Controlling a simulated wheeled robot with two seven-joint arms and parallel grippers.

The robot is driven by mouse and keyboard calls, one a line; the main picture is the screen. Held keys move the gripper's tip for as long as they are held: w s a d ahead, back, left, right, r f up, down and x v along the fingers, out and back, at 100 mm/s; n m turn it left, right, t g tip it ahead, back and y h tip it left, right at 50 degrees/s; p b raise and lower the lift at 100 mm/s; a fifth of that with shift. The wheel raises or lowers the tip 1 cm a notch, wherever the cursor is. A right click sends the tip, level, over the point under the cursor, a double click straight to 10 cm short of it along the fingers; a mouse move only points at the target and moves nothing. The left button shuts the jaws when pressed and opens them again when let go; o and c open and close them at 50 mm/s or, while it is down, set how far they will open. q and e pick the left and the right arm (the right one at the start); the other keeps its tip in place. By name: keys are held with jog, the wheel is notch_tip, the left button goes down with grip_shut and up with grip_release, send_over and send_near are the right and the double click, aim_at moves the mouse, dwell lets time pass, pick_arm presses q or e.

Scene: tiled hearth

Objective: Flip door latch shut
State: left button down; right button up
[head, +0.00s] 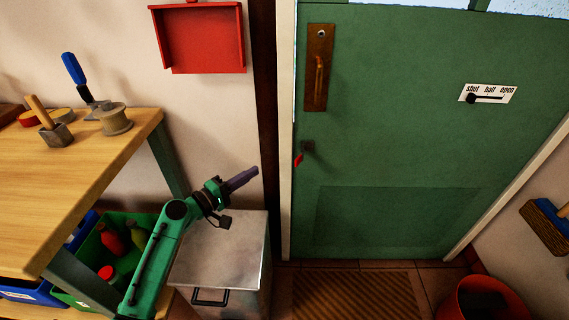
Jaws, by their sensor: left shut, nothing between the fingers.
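The green door (420,130) fills the right half of the head view and looks closed in its pale frame. A small dark latch (306,147) sits near the door's left edge, below the brass handle plate (319,68). Its red-tipped lever (299,159) points down and slightly left. My left gripper (242,180) is shut and empty, pointing up and right. In the picture it is left of the latch and a little lower, with a clear gap between them. My right gripper is out of view.
A plate marked shut, half, open (489,94) has a black knob at its shut end. A wooden workbench (90,160) with tools stands left. A metal box (225,250) is below my arm. A red bucket (480,300) stands lower right; a red tray (200,38) hangs on the wall.

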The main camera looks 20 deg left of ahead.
aim_at(299, 156)
pick_arm(q)
jog(key=w+d+p, duration=0.2)
jog(key=w+d, duration=0.4)
jog(key=d, duration=0.2)
jog(key=shift+w+d+r, duration=0.15)
jog(key=shift+w+d, duration=0.05)
jog(key=shift+w, duration=0.1)
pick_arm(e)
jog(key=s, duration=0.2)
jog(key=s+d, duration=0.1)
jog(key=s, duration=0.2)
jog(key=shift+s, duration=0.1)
